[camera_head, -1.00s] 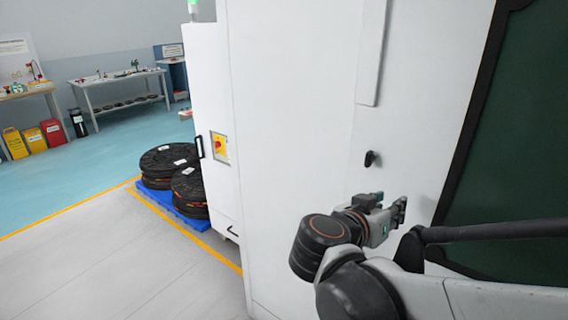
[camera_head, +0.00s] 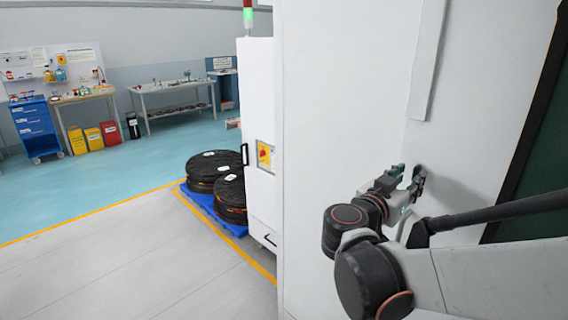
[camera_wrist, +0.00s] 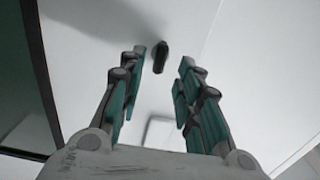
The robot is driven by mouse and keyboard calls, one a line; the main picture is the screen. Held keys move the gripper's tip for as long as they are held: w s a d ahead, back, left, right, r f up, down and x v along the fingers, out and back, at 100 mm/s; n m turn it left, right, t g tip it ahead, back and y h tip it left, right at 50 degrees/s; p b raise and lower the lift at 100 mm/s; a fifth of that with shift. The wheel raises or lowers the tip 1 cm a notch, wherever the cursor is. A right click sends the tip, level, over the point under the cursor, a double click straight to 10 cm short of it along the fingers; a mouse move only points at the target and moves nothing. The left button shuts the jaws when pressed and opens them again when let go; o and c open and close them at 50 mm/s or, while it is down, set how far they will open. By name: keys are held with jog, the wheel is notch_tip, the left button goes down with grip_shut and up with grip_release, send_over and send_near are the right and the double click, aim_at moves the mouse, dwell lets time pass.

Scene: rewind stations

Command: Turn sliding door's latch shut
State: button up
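The latch is a small black knob (camera_wrist: 161,57) on a white panel in the wrist view. It appears between the tips of my gripper's fingers, a little beyond them; I cannot tell whether they touch it. My gripper (camera_wrist: 163,64) is open, with one teal-padded finger on each side. A dark green window (camera_head: 540,150) with a black frame is at the right.
A long raised strip (camera_head: 426,60) runs down the white front above my gripper. A cabinet with a red and yellow switch (camera_head: 264,155) stands to the left. Black reels (camera_head: 213,165) sit on a blue pallet (camera_head: 228,225). The floor at the left is clear.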

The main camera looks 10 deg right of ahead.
aim_at(415, 173)
jog(key=shift+x, duration=2.1)
jog(key=shift+c, duration=0.3)
grip_shut()
